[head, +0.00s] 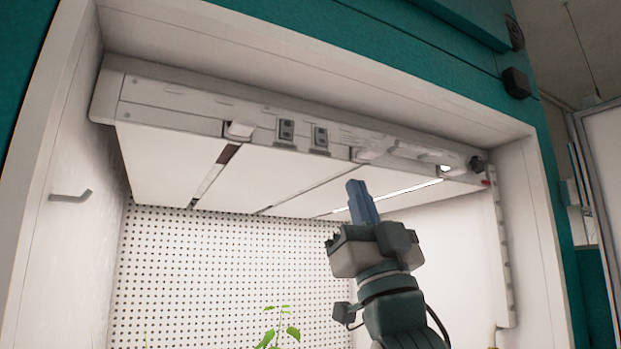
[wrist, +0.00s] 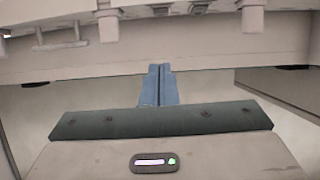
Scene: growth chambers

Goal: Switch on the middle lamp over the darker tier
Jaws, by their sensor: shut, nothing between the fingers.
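A white lamp canopy (head: 175,165) spans the top of the chamber in the head view. Three strips run front to back in its underside: a dark left one (head: 212,176), a thin unlit middle one (head: 305,189) and a brightly lit right one (head: 400,191). White tabs sit on the front rail near the strips: left (head: 239,130), middle (head: 364,154) and right (head: 445,168). My gripper (head: 356,184) is shut and empty, its blue fingers pointing up just below the middle tab. In the wrist view the fingertips (wrist: 160,68) overlap the pale rail (wrist: 205,48); contact cannot be told.
Two small grey boxes (head: 303,134) sit on the rail between the left and middle tabs. A hook (head: 70,195) projects from the left wall. Green leaves (head: 278,338) show low in the chamber.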

